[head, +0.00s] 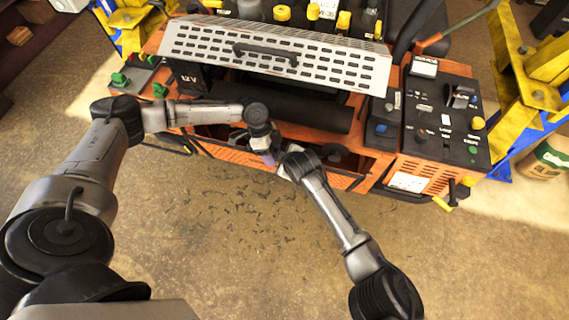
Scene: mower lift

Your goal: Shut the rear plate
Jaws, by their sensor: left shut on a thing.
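The orange slotted rear plate (226,154) runs low along the near side of the orange machine, with dark openings above it. My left gripper (266,156) reaches down to the middle of this plate and is shut, apparently on its upper edge. The exact contact is hidden by the wrist. My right gripper (281,168) comes from the lower right and is close beside the left one. Its fingers are too small and covered to tell whether they are open.
A grey perforated cover (215,45) with a black handle stands tilted above a black roller (300,113). A control panel (441,120) is at the right. Yellow lift posts (540,85) flank the machine. The near floor (215,255) is free except for dark clippings.

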